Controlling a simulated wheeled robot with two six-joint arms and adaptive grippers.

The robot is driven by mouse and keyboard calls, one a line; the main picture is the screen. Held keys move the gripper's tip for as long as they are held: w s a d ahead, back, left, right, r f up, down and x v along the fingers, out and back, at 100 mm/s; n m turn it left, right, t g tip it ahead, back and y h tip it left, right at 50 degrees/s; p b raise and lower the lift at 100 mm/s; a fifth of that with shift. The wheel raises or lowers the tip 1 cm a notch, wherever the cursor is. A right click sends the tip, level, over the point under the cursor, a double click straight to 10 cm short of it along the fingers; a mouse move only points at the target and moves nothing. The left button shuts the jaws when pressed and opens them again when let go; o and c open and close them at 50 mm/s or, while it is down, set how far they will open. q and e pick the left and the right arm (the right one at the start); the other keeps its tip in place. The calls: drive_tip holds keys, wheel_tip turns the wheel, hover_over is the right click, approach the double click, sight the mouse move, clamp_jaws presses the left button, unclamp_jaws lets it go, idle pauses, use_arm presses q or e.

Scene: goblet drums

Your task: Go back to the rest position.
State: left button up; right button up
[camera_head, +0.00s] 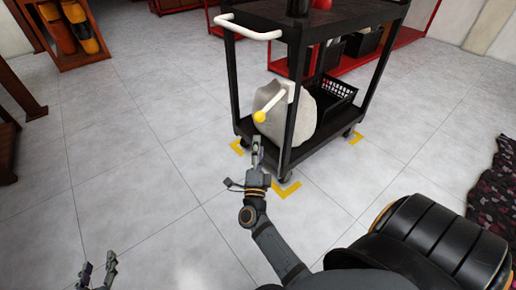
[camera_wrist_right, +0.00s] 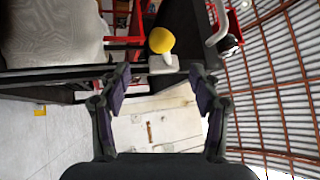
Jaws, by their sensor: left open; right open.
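My right gripper (camera_head: 257,146) is in front of the black cart (camera_head: 236,88), just below a yellow ball knob (camera_head: 260,117) on a white lever. In the right wrist view its two fingers (camera_wrist_right: 160,74) are spread with nothing between them. The yellow knob (camera_wrist_right: 160,40) shows beyond the fingertips, apart from them. The lever is by a grey rounded object (camera_head: 303,115) on the cart's lower shelf. My left gripper (camera_head: 97,266) is at the bottom left of the head view, its fingers apart and empty, over bare floor.
The cart has a white handle (camera_head: 250,33) and a black basket (camera_head: 336,98) on its lower shelf. Yellow floor marks (camera_head: 287,191) lie by its wheels. A wooden shelf with drums (camera_head: 70,40) stands at back left. A dark patterned rug (camera_head: 495,195) lies at right. The left floor is clear.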

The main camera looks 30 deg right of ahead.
drive_tip(key=shift+s+a, duration=0.1)
drive_tip(key=shift+a, duration=0.05)
idle(0.4)
